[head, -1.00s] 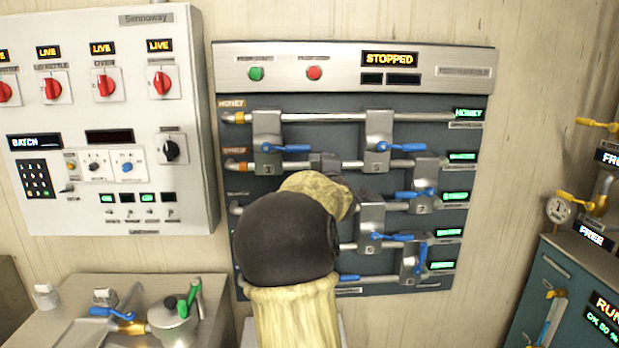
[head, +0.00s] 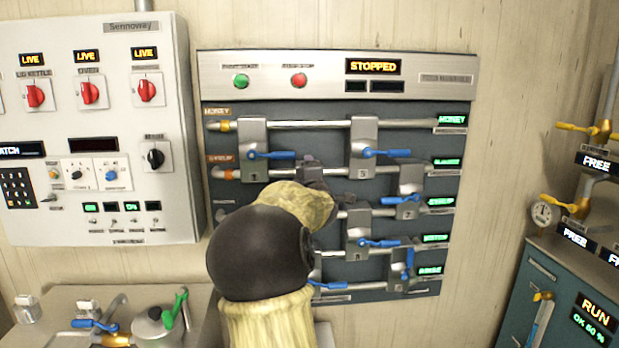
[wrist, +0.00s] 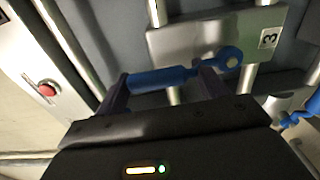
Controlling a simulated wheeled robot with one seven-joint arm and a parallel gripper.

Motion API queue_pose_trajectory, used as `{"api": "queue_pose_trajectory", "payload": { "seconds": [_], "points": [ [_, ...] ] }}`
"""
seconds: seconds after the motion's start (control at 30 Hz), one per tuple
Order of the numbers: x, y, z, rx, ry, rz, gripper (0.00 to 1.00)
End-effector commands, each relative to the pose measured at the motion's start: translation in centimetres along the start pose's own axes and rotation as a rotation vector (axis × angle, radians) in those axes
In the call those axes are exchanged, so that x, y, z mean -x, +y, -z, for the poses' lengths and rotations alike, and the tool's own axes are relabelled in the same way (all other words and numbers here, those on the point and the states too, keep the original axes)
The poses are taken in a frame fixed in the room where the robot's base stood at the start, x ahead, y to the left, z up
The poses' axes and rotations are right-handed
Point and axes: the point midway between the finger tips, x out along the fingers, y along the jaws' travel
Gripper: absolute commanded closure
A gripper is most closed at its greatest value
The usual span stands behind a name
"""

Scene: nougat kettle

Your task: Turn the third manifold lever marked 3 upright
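In the wrist view, a blue lever (wrist: 160,78) sits on a grey bracket (wrist: 190,42) with a plate marked 3 (wrist: 268,38). The lever lies roughly along the bracket's length and across the pipes. My gripper (wrist: 166,76) has its two fingers spread: one is by the lever's free end, the other near its pivot. I cannot tell whether either finger touches it. In the head view, my gripper (head: 313,170) is partly hidden in front of the manifold panel (head: 440,290). My arm covers part of the panel, and I cannot make out lever 3 there.
Other blue levers surround my gripper, including the upper left lever (head: 272,154) and upper right lever (head: 387,152). A grey control box (head: 95,215) is on the left wall. A pan (head: 150,325) stands below it. A teal cabinet (head: 530,290) stands at right.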

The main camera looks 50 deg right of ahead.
Motion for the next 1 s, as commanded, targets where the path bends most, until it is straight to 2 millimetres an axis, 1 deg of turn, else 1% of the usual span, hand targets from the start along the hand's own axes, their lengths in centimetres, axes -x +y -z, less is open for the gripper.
{"api": "queue_pose_trajectory", "payload": {
  "seconds": [0.23,0.37,1.0],
  "points": [
    [0.2,0.1,0.0,-0.003,0.000,-0.002,0.29],
    [1.1,0.1,0.1,-0.003,0.000,-0.004,0.29],
    [9.3,-0.1,-0.1,-0.007,0.001,-0.003,0.29]
  ]
}}
